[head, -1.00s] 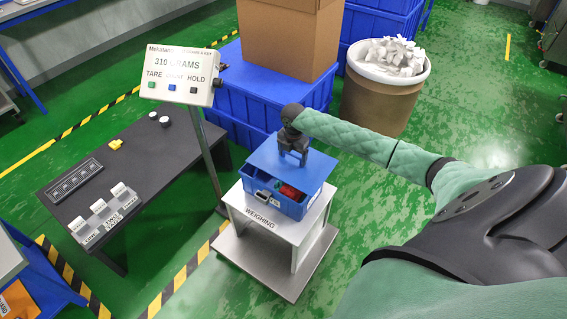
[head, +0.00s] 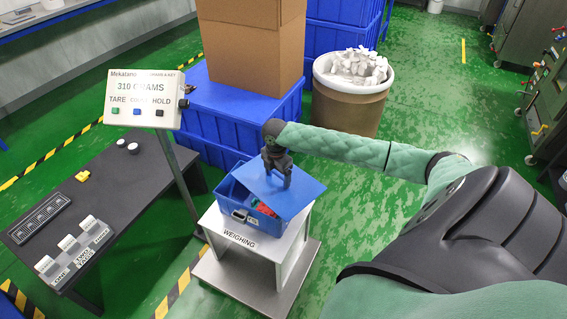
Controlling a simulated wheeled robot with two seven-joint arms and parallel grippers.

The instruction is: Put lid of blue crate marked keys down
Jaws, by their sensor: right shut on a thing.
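The blue crate (head: 233,207) stands on the weighing stand, with a small label on its front that I cannot read. The flat blue lid (head: 302,197) lies askew over the right part of the crate, tilted. I cannot tell whether it touches the rim. My right gripper (head: 278,178) points down and is shut on the lid from above. The crate's left part is open. Something red (head: 264,208) shows inside under the lid's edge; the rest inside is hidden. My left gripper is not in view.
The weighing stand (head: 240,240) has a white top. A display (head: 139,98) on a post reads 310 GRAMS. A dark table (head: 110,190) is at left. Blue crates and a cardboard box (head: 250,45) stand behind, with a bin of white scraps (head: 350,95).

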